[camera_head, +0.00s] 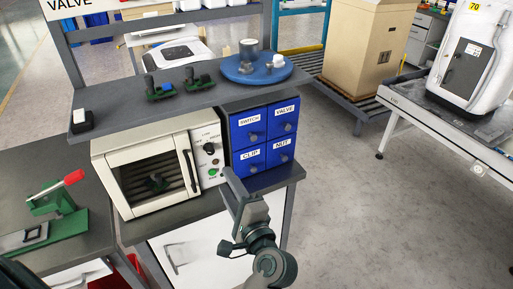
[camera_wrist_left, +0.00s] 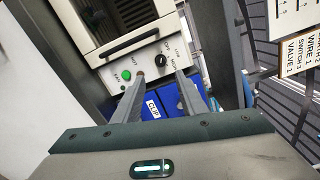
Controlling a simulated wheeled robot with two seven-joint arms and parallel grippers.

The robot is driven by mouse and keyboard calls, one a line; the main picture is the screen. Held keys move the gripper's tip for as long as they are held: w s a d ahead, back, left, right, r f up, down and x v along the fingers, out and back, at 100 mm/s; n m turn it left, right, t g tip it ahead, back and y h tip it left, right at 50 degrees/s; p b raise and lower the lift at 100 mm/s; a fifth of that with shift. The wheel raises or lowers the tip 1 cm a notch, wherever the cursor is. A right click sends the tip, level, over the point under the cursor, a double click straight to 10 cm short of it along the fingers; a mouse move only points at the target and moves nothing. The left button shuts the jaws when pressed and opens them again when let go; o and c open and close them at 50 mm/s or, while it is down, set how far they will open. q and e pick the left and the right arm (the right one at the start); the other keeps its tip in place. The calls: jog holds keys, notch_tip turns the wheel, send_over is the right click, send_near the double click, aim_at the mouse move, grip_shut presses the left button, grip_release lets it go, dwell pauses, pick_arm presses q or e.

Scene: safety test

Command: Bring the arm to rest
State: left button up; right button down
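My left gripper (camera_head: 232,180) is in front of the workbench, near the lower right of the oven and the blue drawers. In the left wrist view its two grey fingers (camera_wrist_left: 160,80) stand apart with nothing between them. They point toward the oven's control panel (camera_wrist_left: 135,65) and the blue drawers (camera_wrist_left: 160,106). I cannot tell whether the fingertips touch anything. My right gripper is not in view.
The oven (camera_head: 150,170) is closed, with a dark item inside. The blue drawers (camera_head: 265,135) are shut. The shelf above holds a blue round base (camera_head: 257,70) and two green parts. A green press with a red handle (camera_head: 55,195) stands left. Open floor (camera_head: 370,200) lies right.

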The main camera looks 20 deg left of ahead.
pick_arm(q)
jog(key=shift+f, duration=0.1)
jog(key=w+d+f+m+h, duration=0.2)
jog(key=d+f+h, duration=0.1)
jog(key=f, duration=0.9)
jog(key=w+d+f+m+h, duration=0.1)
jog(key=w+d+f+h, duration=0.2)
jog(key=f, duration=0.8)
jog(key=s+d+f+g+h, duration=0.15)
jog(key=s+f, duration=0.25)
jog(key=f, duration=0.6)
jog(key=s+d+f+g+h, duration=0.1)
jog(key=s+f+h, duration=0.2)
jog(key=f, duration=0.7)
jog(key=s+f+n+g+h, duration=0.3)
jog(key=s+f+n+g, duration=0.2)
jog(key=s+f, duration=1.4)
jog(key=s+a+f+n+g, duration=0.1)
jog(key=s+a+f+n, duration=0.1)
jog(key=s, duration=0.5)
jog(key=s+a+f+n, duration=0.2)
jog(key=s+f, duration=0.1)
jog(key=s, duration=0.4)
jog(key=s+a+f+n+g, duration=0.1)
jog(key=s+a+f+n, duration=0.1)
jog(key=s, duration=0.5)
jog(key=shift+s+a+f+n+g, duration=0.3)
jog(key=shift+s+a+f+g, duration=0.1)
jog(key=shift+a+f, duration=0.25)
